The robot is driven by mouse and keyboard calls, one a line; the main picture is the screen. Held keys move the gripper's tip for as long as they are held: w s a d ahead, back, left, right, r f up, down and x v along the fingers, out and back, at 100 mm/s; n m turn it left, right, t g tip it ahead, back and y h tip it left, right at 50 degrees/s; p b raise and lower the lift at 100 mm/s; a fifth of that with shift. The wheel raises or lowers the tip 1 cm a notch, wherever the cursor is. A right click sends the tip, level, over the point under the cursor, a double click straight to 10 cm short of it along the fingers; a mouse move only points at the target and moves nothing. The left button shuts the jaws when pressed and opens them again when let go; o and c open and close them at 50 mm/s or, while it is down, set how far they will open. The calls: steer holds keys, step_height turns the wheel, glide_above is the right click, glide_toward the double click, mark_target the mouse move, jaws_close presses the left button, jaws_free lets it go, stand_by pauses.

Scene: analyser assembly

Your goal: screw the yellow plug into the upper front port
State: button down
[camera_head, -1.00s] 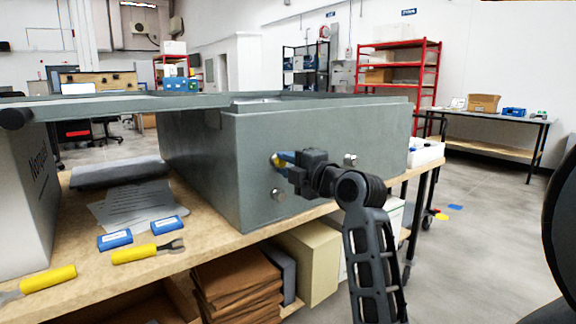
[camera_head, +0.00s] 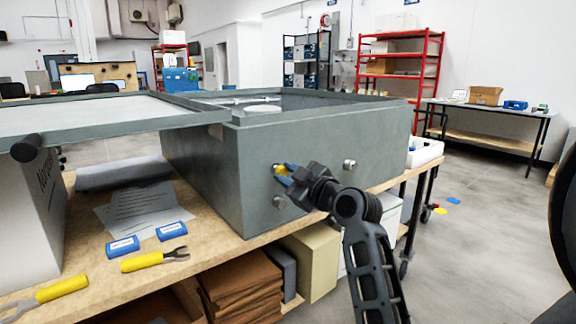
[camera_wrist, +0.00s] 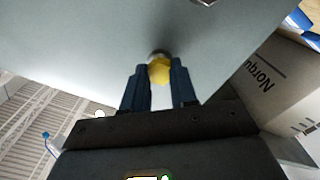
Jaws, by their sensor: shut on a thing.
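The grey metal analyser box (camera_head: 330,140) stands on the workbench, its front face towards me. My gripper (camera_head: 282,173) is at the upper left part of this face, with its blue fingers reaching to the port. It is shut on the yellow plug (camera_head: 289,167). In the wrist view, the yellow plug (camera_wrist: 159,71) sits between the two blue fingers, against a round metal port ring (camera_wrist: 158,54) on the face. The fingers hide its sides, and I cannot tell how deep it sits. Two other metal fittings show on the face, one at right (camera_head: 349,165) and one lower left (camera_head: 279,202).
The open lid (camera_head: 110,117) extends left from the box. Yellow-handled tools (camera_head: 150,261), blue boxes (camera_head: 123,246) and paper sheets (camera_head: 140,205) lie on the bench (camera_head: 215,250). Brown envelopes (camera_head: 238,285) and a cream box (camera_head: 312,262) are underneath. The floor at right is mostly clear.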

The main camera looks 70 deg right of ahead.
steer(key=m+p, duration=0.1)
steer(key=m, duration=0.1)
steer(key=m+p, duration=0.3)
steer(key=m, duration=0.2)
steer(key=shift+r, duration=0.25)
steer(key=m+p, duration=0.3)
steer(key=m, duration=0.1)
steer(key=shift+f+m+p, duration=0.2)
steer(key=shift+m+p, duration=0.5)
steer(key=shift+m, duration=0.6)
steer(key=c, duration=1)
jaws_free()
